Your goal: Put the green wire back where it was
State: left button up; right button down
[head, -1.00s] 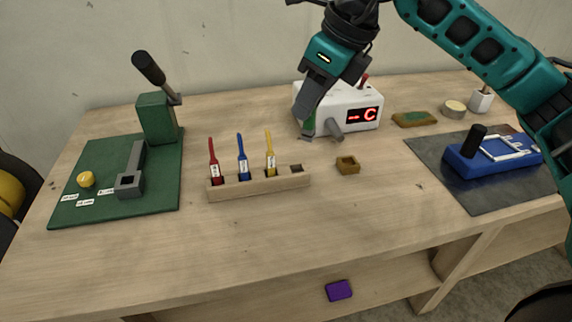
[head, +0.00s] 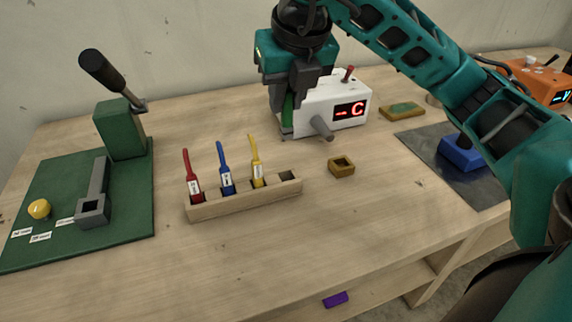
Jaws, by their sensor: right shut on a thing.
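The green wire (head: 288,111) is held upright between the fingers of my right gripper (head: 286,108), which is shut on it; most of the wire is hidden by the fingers. The gripper hangs behind the wooden wire rack (head: 240,202), at the left side of the white device. The rack holds a red wire (head: 190,170), a blue wire (head: 223,165) and a yellow wire (head: 254,158), each with a white label, in a row from the left. The slot at the rack's right end (head: 287,176) is empty. My left gripper is not in view.
A white device (head: 335,108) with a red display reading "C" stands behind the rack. A small wooden block with a hole (head: 341,167) lies right of the rack. A green press (head: 120,130) stands at left. The table's front is clear.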

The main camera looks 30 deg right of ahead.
aim_at(289, 131)
notch_tip(289, 131, down, 7)
jog(key=shift+f+b, duration=0.15)
jog(key=shift+b, duration=0.9)
jog(key=shift+f, duration=0.5)
notch_tip(289, 131, down, 3)
jog(key=shift+f+b, duration=0.1)
jog(key=shift+b, duration=0.3)
jog(key=shift+f, duration=0.2)
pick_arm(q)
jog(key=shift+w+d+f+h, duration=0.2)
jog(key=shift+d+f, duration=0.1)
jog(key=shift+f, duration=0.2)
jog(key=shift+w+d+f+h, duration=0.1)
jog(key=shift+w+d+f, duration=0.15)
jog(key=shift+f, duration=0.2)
pick_arm(e)
jog(key=shift+f, duration=0.2)
jog(key=c, duration=1)
grip_release()
jog(key=shift+r, duration=0.1)
